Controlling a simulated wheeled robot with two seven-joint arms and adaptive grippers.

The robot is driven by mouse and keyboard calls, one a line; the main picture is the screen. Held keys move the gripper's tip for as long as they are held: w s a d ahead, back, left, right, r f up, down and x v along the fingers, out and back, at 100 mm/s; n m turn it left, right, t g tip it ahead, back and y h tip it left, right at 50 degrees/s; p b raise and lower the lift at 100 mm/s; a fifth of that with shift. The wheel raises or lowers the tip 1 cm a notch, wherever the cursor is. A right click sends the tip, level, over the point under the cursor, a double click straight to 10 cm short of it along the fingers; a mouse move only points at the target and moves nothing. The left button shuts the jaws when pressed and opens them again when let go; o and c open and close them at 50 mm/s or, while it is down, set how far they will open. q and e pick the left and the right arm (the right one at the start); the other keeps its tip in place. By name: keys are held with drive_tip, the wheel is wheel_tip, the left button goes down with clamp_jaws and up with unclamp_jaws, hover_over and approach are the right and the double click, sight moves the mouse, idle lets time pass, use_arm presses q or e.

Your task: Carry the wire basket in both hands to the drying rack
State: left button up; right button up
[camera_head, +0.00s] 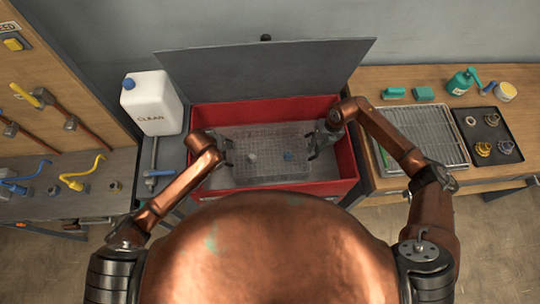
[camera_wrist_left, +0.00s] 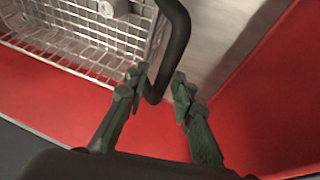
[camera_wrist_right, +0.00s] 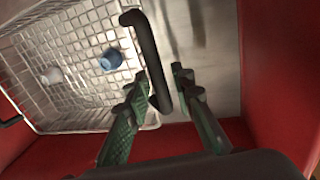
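The wire basket (camera_head: 270,172) sits inside the red washer tub, with a white part (camera_head: 252,157) and a blue part (camera_head: 288,155) in it. My left gripper (camera_head: 224,150) is at the basket's left side. In the left wrist view its fingers are apart, with the basket's black handle (camera_wrist_left: 178,40) reaching between them. My right gripper (camera_head: 320,143) is at the right side. In the right wrist view its fingers are also apart, on either side of the other black handle (camera_wrist_right: 148,50). The drying rack (camera_head: 425,135) is a wire grid on the right-hand bench.
The red tub (camera_head: 350,165) has walls around the basket, and its grey lid (camera_head: 265,70) stands open behind. A white jug (camera_head: 152,103) stands at left.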

use_arm(q)
clamp_jaws()
use_arm(e)
clamp_jaws()
